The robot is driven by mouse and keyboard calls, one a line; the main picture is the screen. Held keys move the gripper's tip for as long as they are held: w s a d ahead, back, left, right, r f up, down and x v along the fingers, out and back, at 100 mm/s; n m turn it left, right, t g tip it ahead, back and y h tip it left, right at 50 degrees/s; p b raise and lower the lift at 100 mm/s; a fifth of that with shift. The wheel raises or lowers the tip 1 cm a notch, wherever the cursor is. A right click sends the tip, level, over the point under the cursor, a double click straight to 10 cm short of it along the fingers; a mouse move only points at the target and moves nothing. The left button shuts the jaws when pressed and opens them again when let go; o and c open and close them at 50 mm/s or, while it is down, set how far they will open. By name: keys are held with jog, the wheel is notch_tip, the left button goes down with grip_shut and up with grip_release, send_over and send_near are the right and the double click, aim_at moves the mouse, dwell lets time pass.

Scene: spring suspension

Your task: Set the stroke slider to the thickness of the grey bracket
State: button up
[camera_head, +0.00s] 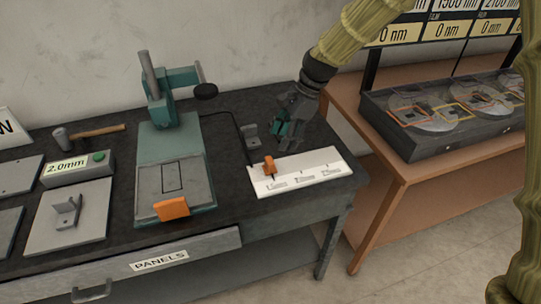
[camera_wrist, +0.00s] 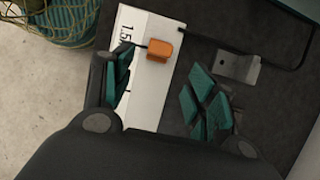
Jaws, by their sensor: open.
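The stroke slider is a white labelled strip (camera_head: 308,174) on the dark bench, with an orange knob (camera_head: 269,166) near its left end. In the wrist view, the strip (camera_wrist: 151,21) shows a label starting "1.5" near the orange knob (camera_wrist: 160,50). A small grey bracket (camera_head: 250,133) stands behind the strip and also shows in the wrist view (camera_wrist: 238,68). Another grey bracket (camera_head: 67,213) sits on a grey plate at left.
A display box (camera_head: 76,169) reads 2.0mm and has a green button. A green press (camera_head: 171,157) with an orange front piece stands left of the strip. A hammer (camera_head: 95,131) lies at the back. A wooden table (camera_head: 396,178) with a disc tray stands at right.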

aim_at(270, 160)
jog(key=x, duration=0.2)
jog(key=p+x, duration=0.1)
jog(key=x, duration=0.5)
jog(key=shift+s+a+r+p, duration=0.15)
jog(key=shift+s+a+p, duration=0.1)
jog(key=shift+p, duration=0.15)
jog(key=shift+x, duration=0.95)
jog(key=shift+w, duration=0.1)
